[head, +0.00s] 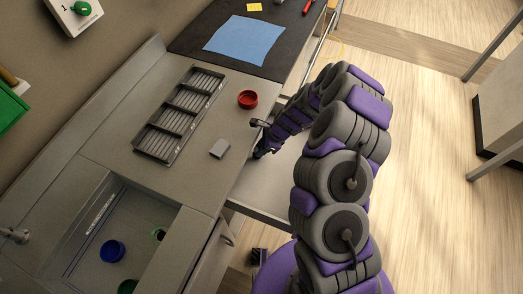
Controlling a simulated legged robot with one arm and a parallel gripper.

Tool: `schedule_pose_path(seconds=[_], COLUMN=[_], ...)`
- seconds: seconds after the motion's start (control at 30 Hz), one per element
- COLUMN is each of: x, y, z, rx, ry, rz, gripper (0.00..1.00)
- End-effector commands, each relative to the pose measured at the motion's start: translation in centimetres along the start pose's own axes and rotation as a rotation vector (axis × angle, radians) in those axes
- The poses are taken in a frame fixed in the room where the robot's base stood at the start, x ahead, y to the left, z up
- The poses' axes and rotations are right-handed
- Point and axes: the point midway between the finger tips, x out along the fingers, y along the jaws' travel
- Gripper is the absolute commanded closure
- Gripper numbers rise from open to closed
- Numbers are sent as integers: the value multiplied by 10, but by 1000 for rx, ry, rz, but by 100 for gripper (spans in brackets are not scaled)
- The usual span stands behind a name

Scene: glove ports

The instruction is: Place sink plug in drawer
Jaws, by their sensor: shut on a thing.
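My gripper (261,138) is over the counter's front edge, at the far end of the pulled-out drawer. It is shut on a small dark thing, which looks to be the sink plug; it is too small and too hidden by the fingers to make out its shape. The drawer (262,187) is open below the counter, with a pale inside. My arm covers its right side.
A blue cloth (245,39) lies on the dark mat. The sink (85,262) holds a blue round container (112,250) and green ones.

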Motion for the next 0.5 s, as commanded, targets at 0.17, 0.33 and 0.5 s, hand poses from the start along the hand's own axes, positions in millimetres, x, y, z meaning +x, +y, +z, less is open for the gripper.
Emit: schedule_pose_path(seconds=[0.17, 0.33, 0.5], x=[12, 10, 12], y=[-1, 0, 0], z=[-7, -7, -7], rx=[2, 2, 1], ry=[0, -1, 0], rz=[0, 0, 0], gripper=[100, 100, 66])
